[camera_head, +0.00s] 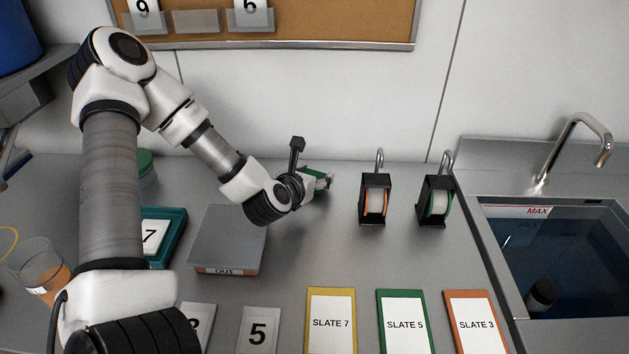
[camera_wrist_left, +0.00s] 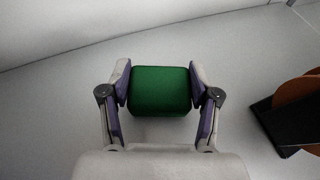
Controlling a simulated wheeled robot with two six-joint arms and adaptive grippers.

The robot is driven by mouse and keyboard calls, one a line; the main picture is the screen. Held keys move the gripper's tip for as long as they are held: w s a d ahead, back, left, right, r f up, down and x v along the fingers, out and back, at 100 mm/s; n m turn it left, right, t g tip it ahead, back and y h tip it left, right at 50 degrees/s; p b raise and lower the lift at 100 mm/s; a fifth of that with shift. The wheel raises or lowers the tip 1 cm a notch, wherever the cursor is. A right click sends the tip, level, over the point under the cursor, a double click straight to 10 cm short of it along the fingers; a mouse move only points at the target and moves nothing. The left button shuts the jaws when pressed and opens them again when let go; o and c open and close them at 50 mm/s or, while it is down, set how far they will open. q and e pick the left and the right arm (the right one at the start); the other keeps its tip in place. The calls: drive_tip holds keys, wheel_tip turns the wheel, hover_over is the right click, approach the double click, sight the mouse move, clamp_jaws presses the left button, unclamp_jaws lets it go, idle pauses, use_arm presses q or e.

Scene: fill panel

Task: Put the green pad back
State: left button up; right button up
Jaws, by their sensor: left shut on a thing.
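The green pad (camera_wrist_left: 160,90) is a rounded green block between the two fingers of my left gripper (camera_wrist_left: 160,98) in the left wrist view. The fingers press on its left and right sides. In the head view my left gripper (camera_head: 322,180) is near the back of the grey counter, left of the black holders, and only a bit of the green pad (camera_head: 314,173) shows. I cannot tell whether the pad touches the counter. My right gripper is not in view.
Two black holders with hooks, one orange-edged (camera_head: 375,200) and one green-edged (camera_head: 436,203), stand right of the gripper. A grey box (camera_head: 230,236) marked OUT and a teal tray (camera_head: 172,240) are left. Slate cards (camera_head: 331,322) line the front. A water-filled sink (camera_head: 560,260) is right.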

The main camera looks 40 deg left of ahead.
use_arm(q)
drive_tip(key=shift+f, duration=0.55)
drive_tip(key=shift+s+r, duration=0.1)
drive_tip(key=shift+r, duration=0.1)
drive_tip(key=shift+f, duration=0.1)
drive_tip(key=o, duration=1)
drive_tip(key=shift+c, duration=0.2)
